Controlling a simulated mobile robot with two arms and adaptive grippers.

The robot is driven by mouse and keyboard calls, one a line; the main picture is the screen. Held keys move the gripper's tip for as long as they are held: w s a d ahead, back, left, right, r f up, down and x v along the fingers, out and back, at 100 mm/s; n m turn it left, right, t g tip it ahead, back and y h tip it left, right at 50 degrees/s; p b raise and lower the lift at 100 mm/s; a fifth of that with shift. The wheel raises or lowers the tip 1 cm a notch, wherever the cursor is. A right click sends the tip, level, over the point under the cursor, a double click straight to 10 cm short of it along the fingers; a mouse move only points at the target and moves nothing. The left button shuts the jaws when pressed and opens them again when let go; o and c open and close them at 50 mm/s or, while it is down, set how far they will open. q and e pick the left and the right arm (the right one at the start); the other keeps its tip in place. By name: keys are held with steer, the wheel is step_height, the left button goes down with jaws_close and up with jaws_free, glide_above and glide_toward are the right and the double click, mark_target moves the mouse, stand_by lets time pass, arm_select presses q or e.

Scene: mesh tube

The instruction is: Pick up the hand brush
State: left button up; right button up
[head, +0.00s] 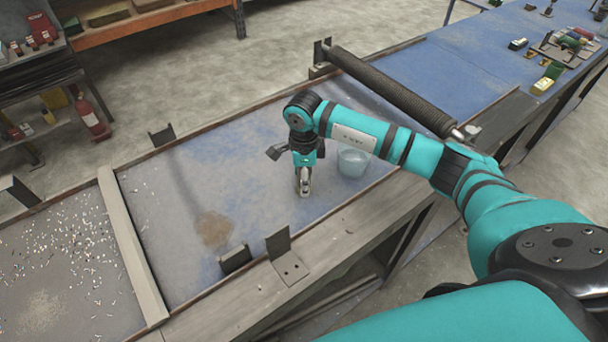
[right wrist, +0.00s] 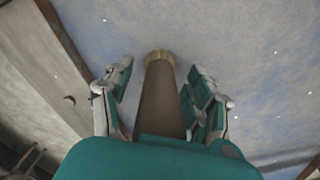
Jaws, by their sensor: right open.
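My right gripper (head: 304,185) points down over the blue worktop, left of a clear tub. In the right wrist view my right gripper (right wrist: 165,90) has its fingers apart, one on each side of a brown, rod-like thing with a tan end (right wrist: 159,90). This may be the hand brush, but I cannot tell for sure. Its near part is hidden by the gripper's body. No hand brush can be made out in the head view. My left gripper is not in view.
The clear tub (head: 353,162) stands close to the right gripper. A dark mesh roller (head: 390,90) lies across the bench behind my arm. Metal brackets (head: 286,257) stand at the front edge. A wooden bar (head: 132,245) crosses the worktop at left, with white bits beyond it.

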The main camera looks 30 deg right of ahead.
jaws_close()
stand_by(0.4)
